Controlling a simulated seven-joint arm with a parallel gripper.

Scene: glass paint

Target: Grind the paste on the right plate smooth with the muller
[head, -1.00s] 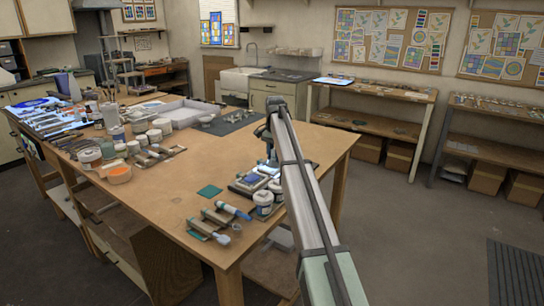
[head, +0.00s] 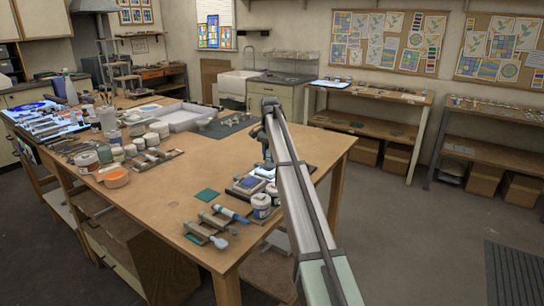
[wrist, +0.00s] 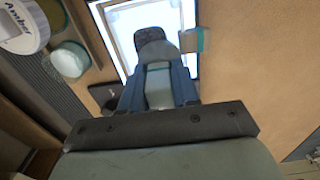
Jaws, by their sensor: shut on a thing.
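My gripper (wrist: 158,90) shows its blue fingers in the wrist view, shut on a pale grey piece with a dark speckled end (wrist: 150,33), which looks like the muller. A bright white plate with a dark border (wrist: 118,25) lies beyond the fingers. I cannot tell whether the held piece touches it, nor see any paste clearly. In the head view my gripper (head: 267,160) is low over the table's right part, small and partly hidden by my arm. A plate with a dark blue patch (head: 247,183) lies just left of it. The right plate is mostly hidden behind my arm.
White jars (head: 261,206) stand close in front of the plates; one labelled Amber (wrist: 22,25) is near the gripper. A small teal block (wrist: 192,40) is beside the fingers. Tool rests (head: 205,230) hold tools at the front edge. The wooden table's middle (head: 165,200) is clear.

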